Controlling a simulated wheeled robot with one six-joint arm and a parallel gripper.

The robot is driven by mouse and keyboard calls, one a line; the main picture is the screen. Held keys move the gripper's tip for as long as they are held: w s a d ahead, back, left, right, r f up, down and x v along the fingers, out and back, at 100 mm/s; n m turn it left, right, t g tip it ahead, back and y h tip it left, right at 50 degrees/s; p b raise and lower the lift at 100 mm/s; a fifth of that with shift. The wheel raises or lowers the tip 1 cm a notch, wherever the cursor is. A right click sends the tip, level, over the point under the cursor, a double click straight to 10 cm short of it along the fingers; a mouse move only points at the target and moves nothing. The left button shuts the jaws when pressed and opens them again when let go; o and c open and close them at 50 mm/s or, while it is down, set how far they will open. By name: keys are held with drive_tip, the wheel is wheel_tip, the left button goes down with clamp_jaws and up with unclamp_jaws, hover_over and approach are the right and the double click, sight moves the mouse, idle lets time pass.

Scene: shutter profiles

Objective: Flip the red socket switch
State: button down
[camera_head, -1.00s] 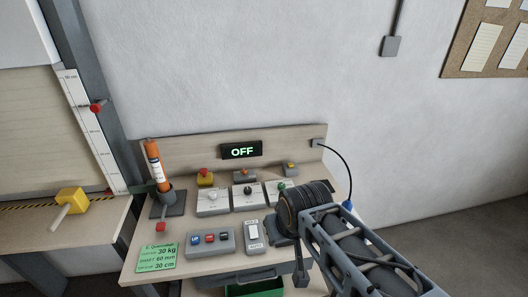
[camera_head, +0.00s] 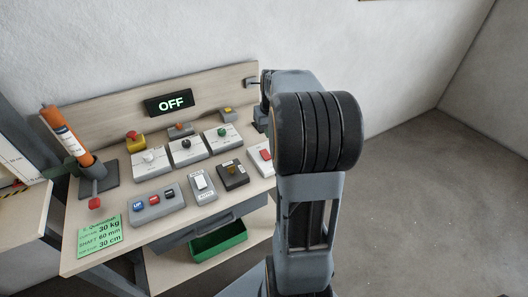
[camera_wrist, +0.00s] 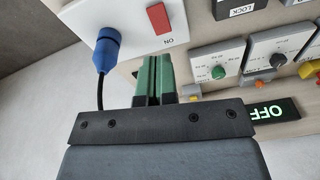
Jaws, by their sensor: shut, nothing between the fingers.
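The red socket switch (camera_wrist: 160,18) is a red rocker on a white socket plate (camera_wrist: 128,22), with "ON" printed beside it. A blue plug (camera_wrist: 107,48) with a black cable is in the same plate. In the head view the red switch (camera_head: 266,154) shows at the bench's right end, partly beside my arm. My gripper (camera_wrist: 160,62) has green fingers, shut with nothing between them. In the wrist view its fingertips are just below the rocker; whether they touch the plate I cannot tell. In the head view my arm hides the fingers.
Knob boxes (camera_head: 188,150), a push-button box (camera_head: 157,204), a white rocker switch (camera_head: 201,182) and a dark box (camera_head: 232,175) stand left of the socket. A display (camera_head: 171,103) reads OFF. A green bin (camera_head: 218,242) is below. Floor right of the bench is clear.

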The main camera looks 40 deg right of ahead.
sight(264, 152)
drive_tip(key=shift+w+d+r+n, duration=0.2)
drive_tip(key=shift+w+r+n, duration=0.25)
drive_tip(key=shift+r, duration=0.15)
drive_tip(key=shift+w+d+r+n, duration=0.2)
drive_tip(key=shift+w+r+n, duration=0.25)
drive_tip(key=shift+r, duration=0.15)
drive_tip(key=f, duration=0.4)
drive_tip(key=w+f+p, duration=0.1)
drive_tip(key=f, duration=0.4)
drive_tip(key=w+f, duration=0.1)
drive_tip(key=f, duration=0.3)
drive_tip(key=shift+w+d+f+p, duration=0.1)
drive_tip(key=shift+w+f+p, duration=0.05)
drive_tip(key=shift+f+p, duration=0.25)
